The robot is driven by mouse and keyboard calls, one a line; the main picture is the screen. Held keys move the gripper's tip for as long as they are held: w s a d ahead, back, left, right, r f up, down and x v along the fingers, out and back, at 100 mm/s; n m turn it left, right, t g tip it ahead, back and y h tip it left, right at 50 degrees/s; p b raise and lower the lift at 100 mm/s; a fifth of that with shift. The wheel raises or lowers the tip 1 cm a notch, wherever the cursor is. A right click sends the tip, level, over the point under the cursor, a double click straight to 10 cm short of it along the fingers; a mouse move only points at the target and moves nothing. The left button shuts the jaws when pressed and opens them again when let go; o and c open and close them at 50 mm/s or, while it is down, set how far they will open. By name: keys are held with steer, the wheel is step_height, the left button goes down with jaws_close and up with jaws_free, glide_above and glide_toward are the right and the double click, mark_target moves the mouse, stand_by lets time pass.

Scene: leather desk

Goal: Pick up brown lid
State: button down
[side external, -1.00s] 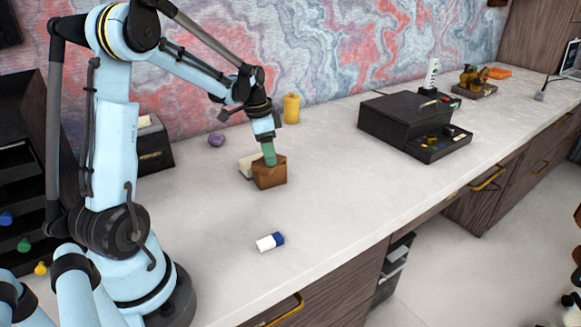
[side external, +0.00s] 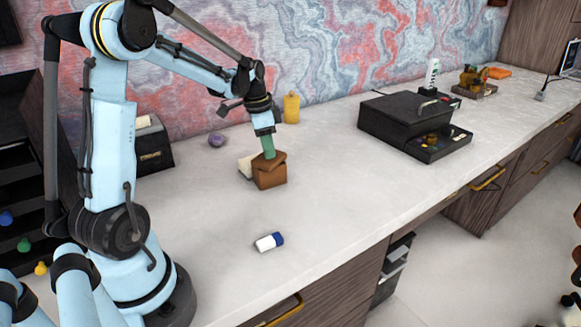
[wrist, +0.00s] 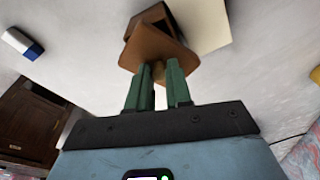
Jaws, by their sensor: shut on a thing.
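The brown lid (side external: 269,161) is a thin flat piece, tilted and turned, just above a brown box (side external: 270,178) on the desk. My gripper (side external: 269,154) has green fingers and is shut on the lid from above. In the wrist view the two green fingertips (wrist: 159,70) meet the lid (wrist: 157,48), with the box (wrist: 150,18) partly hidden beyond it. I cannot tell whether an edge of the lid still touches the box.
A cream block (side external: 246,166) stands right beside the box. A blue and white eraser (side external: 269,242) lies toward the front edge. A purple object (side external: 217,140) and a yellow bottle (side external: 291,108) stand near the wall. A black case (side external: 390,122) is at right; the desk between is clear.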

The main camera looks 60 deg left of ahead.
step_height(320, 180, up, 3)
steer(key=shift+f, duration=0.15)
steer(key=d+r, duration=0.7)
steer(key=d, duration=0.4)
steer(key=a+f, duration=0.1)
steer(key=a, duration=0.2)
steer(key=a+f, duration=0.1)
steer(key=a, duration=0.3)
steer(key=a+f, duration=0.2)
steer(key=a, duration=0.2)
steer(key=shift+f, duration=3.15)
steer(key=shift+f, duration=0.2)
steer(key=shift+c, duration=2.4)
jaws_free()
steer(key=shift+r, duration=0.1)
